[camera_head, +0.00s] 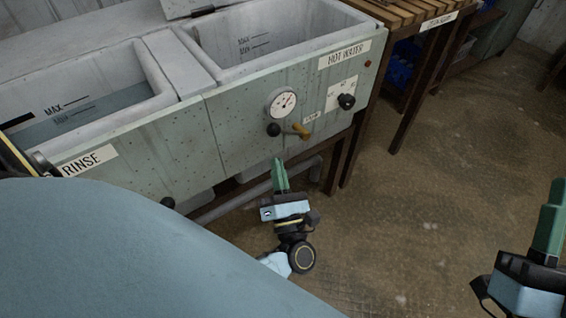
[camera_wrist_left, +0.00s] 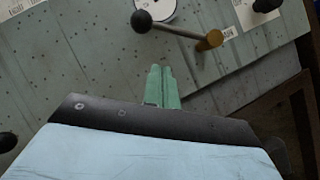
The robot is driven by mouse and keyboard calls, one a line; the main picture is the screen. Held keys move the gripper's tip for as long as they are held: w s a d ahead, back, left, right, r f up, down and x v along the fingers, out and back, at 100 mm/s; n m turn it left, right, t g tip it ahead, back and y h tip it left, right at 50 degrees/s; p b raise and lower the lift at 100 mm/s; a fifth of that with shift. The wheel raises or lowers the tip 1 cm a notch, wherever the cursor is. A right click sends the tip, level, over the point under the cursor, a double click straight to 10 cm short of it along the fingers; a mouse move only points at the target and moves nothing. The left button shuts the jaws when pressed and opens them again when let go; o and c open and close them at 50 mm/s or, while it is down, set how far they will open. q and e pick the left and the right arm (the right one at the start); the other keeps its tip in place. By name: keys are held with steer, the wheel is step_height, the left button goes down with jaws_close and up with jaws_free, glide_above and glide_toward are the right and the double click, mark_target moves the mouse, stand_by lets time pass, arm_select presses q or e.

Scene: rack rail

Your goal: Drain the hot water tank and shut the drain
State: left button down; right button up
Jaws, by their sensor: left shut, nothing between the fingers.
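The hot water tank (camera_head: 345,42) is the right basin, labelled HOT WATER. Its inner wall shows MAX and MIN marks; I see no water surface in the visible part. The drain lever has a black ball knob (camera_head: 273,129) left of a brass fitting (camera_head: 301,131) on the front panel, beside a partly hidden label. In the left wrist view the knob (camera_wrist_left: 141,22) joins the brass end (camera_wrist_left: 209,40) by a rod. My left gripper (camera_head: 279,163) is shut and empty, below the lever and apart from it. My right gripper (camera_head: 552,190) is at the right edge; its jaw opening is unclear.
The rinse basin (camera_head: 140,122) on the left holds water. A round gauge (camera_head: 282,102) and a black dial knob (camera_head: 346,101) sit on the hot water panel. A grey pipe (camera_head: 240,198) runs below. A slatted wooden table (camera_head: 410,12) stands right; the floor is clear.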

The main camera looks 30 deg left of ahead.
mark_target(285, 132)
arm_select(q)
steer(key=shift+w+a+r, duration=0.2)
steer(key=shift+w+r, duration=0.65)
steer(key=shift+r, duration=0.1)
steer(key=shift+w+a+r, duration=0.15)
steer(key=shift+w+r, duration=0.65)
steer(key=shift+r, duration=0.1)
arm_select(e)
steer(key=shift+s+r, duration=0.1)
steer(key=shift+s, duration=0.05)
arm_select(q)
steer(key=shift+r, duration=0.1)
steer(key=shift+r+m+p, duration=0.1)
steer(key=shift+m+p, duration=0.3)
arm_select(e)
steer(key=shift+w+a+f+g, duration=0.1)
steer(key=shift+w+f+g, duration=0.35)
steer(key=shift+w+g, duration=0.15)
